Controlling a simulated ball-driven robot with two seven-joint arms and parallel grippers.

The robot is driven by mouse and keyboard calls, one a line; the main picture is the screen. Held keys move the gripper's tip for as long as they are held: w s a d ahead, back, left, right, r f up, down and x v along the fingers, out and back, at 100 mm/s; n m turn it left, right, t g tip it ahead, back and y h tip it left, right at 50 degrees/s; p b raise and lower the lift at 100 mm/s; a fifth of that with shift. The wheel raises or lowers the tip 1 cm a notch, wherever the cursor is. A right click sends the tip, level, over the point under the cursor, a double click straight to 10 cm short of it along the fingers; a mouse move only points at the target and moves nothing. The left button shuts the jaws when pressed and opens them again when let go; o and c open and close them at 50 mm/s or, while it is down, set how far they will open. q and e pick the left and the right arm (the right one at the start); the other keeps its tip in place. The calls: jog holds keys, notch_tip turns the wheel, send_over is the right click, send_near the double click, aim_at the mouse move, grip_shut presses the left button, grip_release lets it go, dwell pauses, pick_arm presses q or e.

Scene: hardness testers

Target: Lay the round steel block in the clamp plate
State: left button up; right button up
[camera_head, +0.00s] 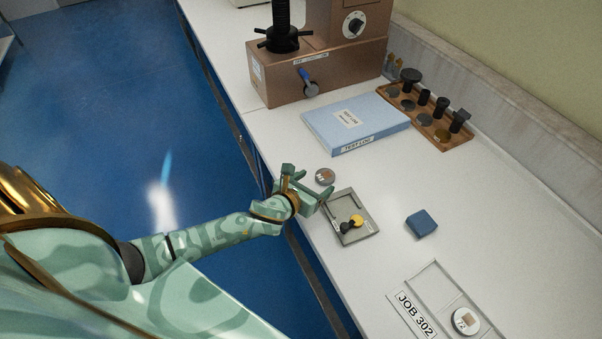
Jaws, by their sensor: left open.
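A small round grey metal block (325,177) with marks on its top lies on the white bench, just beyond my left gripper. My left gripper (309,184) is open and empty at the bench's front edge, its fingers pointing toward this block. A square grey plate (368,223) with a raised rim lies right of the gripper; a black knob-like piece (347,227) and a yellow piece (357,220) are on it. It may be the clamp plate; I cannot tell for sure. Another round disc (460,327) with a brownish square sits in the tray (428,282) marked JOB 302. My right gripper is not in view.
A blue test log (375,115) lies behind the block. A copper-coloured tester (330,75) stands at the back. A wooden rack (452,142) holds several dark and metal parts. A dark blue block (421,223) lies right of the plate. Bare bench surrounds it.

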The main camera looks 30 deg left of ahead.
pick_arm(q)
jog(key=p+v, duration=0.1)
jog(key=v, duration=0.6)
jog(key=shift+s+r+p, duration=0.15)
jog(key=shift+s+p, duration=0.15)
jog(key=shift+s, duration=0.05)
